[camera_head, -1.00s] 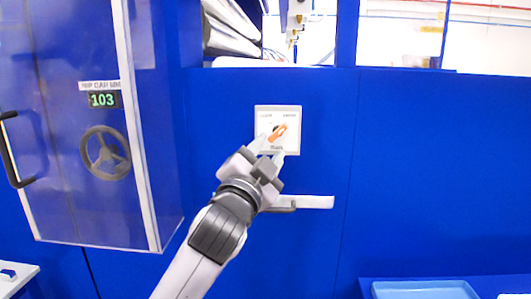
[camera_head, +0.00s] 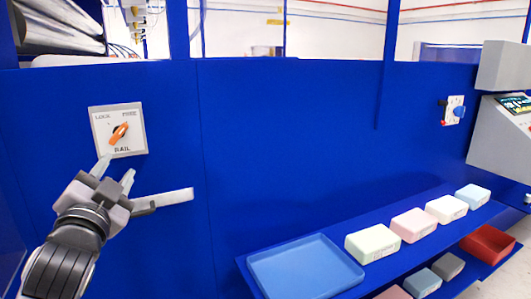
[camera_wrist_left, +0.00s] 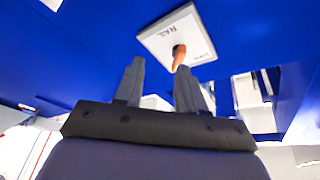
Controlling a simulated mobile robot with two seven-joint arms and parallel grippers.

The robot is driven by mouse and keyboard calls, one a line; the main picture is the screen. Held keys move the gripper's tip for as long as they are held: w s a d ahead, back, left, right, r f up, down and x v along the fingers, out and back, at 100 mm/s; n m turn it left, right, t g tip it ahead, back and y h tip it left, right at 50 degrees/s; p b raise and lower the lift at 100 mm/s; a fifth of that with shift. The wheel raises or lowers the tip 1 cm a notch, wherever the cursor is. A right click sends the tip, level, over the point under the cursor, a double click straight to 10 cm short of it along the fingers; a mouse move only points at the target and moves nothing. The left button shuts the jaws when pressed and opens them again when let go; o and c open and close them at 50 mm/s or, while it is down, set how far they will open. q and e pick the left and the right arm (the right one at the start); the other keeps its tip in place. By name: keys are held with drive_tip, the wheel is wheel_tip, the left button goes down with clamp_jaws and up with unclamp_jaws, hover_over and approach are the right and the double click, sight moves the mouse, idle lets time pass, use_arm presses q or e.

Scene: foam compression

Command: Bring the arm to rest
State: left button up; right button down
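My left gripper (camera_head: 116,172) is just below the rail switch plate (camera_head: 100,128) in the head view. Its two fingers are spread apart with nothing between them. The orange knob (camera_head: 118,134) on the plate points up and right, towards the word FREE. In the left wrist view the open fingers of my left gripper (camera_wrist_left: 158,88) point at the plate (camera_wrist_left: 198,38), and the orange knob (camera_wrist_left: 179,57) stands beyond the fingertips, apart from them. My right gripper is in neither view.
On the right, a blue shelf (camera_head: 335,240) holds a blue tray (camera_head: 300,268) and several foam blocks (camera_head: 373,243). A red bin (camera_head: 486,243) and a control box (camera_head: 505,130) are farther right.

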use_arm(q)
drive_tip(key=d+f+g+h, duration=0.3)
drive_tip(key=f, duration=1.4)
drive_tip(key=s+d+f+n+g+h, duration=0.1)
drive_tip(key=s+d+f+n+g, duration=0.1)
drive_tip(key=s+f, duration=0.9)
drive_tip(key=s+d+f+n+g+h, duration=0.2)
drive_tip(key=s+d+f+g, duration=0.2)
drive_tip(key=s+f, duration=0.7)
wheel_tip(320, 180, down, 7)
drive_tip(key=shift+d+r+n+g, duration=0.1)
drive_tip(key=shift+d+n+g, duration=0.2)
drive_tip(key=shift+d, duration=0.3)
